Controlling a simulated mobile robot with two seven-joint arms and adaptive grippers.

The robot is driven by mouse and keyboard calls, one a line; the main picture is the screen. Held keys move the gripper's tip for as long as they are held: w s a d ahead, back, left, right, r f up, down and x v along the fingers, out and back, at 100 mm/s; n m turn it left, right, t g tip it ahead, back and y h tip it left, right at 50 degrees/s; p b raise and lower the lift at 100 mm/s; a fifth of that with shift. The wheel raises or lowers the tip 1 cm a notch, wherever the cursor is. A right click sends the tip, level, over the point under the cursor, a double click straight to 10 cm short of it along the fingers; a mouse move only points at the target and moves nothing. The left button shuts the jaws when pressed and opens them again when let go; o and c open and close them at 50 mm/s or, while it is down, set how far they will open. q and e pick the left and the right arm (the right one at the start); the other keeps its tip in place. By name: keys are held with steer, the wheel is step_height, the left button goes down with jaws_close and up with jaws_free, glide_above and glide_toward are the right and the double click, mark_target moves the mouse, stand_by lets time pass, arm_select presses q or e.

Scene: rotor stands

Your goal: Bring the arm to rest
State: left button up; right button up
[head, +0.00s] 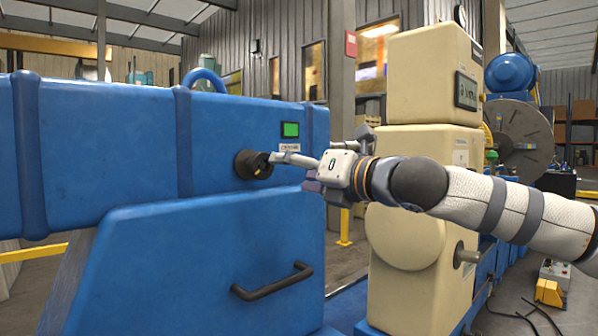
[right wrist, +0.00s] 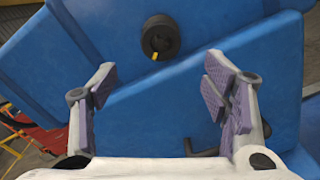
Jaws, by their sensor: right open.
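My right arm comes in from the right in the head view. Its gripper (head: 296,171) is in front of the blue machine (head: 240,133), by a black round knob (head: 253,164) with a yellow mark. In the right wrist view, the gripper (right wrist: 160,88) is open with its purple-padded fingers wide apart and nothing between them. The knob (right wrist: 160,37) shows beyond the fingertips there, apart from both fingers. In the head view one finger overlaps the knob's right edge. My left gripper is not in view.
A cream machine column (head: 421,268) stands behind my right forearm. A grey disc (head: 519,139) is farther right. Cables and a yellow pedal box (head: 549,292) are on the floor.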

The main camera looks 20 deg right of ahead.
steer(key=shift+s+d, duration=0.1)
steer(key=shift+s, duration=0.2)
steer(key=shift+f, duration=0.1)
